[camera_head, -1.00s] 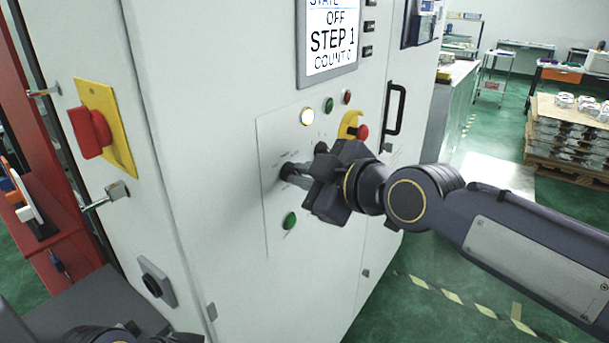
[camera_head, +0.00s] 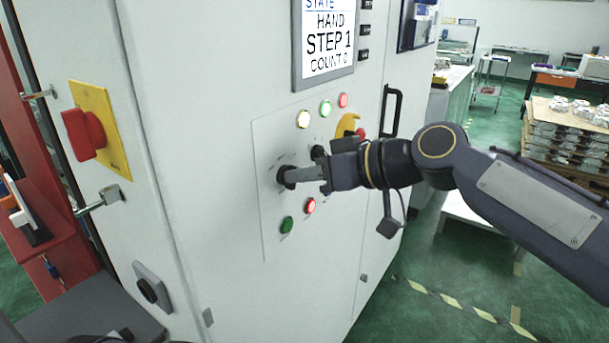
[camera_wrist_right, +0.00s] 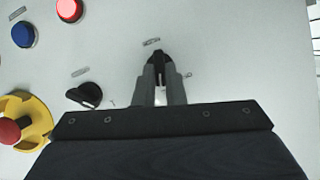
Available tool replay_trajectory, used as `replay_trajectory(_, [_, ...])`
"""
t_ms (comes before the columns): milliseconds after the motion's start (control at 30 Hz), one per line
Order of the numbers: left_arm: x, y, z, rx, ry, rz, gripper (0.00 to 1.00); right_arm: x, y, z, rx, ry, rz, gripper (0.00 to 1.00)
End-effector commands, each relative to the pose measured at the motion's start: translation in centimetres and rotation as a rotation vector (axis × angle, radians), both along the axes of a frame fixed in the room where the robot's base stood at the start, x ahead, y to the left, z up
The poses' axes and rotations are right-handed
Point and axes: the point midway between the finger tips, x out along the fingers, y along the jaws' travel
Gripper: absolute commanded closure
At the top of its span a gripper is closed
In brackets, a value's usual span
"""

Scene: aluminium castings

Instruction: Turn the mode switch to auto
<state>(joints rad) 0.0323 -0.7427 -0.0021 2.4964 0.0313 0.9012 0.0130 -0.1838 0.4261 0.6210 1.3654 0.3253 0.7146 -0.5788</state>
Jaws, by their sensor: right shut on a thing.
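The mode switch, a black knob (camera_head: 285,178) on the white cabinet's control panel (camera_head: 268,140), is held between the fingertips of my right gripper (camera_head: 298,177). In the right wrist view the fingers (camera_wrist_right: 161,75) are closed on the knob (camera_wrist_right: 161,56), mostly hiding it. The display (camera_head: 328,42) above reads HAND, STEP 1, COUNT 0. Position labels around the knob are too small to read. My left gripper is not in view.
A second black knob (camera_head: 318,152) sits close to my right gripper. A yellow-collared red stop button (camera_wrist_right: 15,130) is near it. Lit lamps (camera_head: 326,108) are above, a green button (camera_head: 287,225) below. A door handle (camera_head: 391,110) is to the right.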

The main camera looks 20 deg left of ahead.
Motion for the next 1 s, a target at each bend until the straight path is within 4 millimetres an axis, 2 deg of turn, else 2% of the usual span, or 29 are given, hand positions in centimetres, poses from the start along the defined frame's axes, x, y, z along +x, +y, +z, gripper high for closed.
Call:
replay_trajectory(200, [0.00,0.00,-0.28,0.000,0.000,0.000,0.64,0.23,-0.05,-0.45,0.063,0.188,0.002,1.00])
replay_trajectory(500, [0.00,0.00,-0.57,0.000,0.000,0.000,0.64,0.36,-0.07,-0.58,0.132,0.378,0.003,1.00])
replay_trajectory(1000, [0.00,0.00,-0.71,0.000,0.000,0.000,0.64,0.35,-0.05,-0.66,0.169,0.487,0.006,1.00])
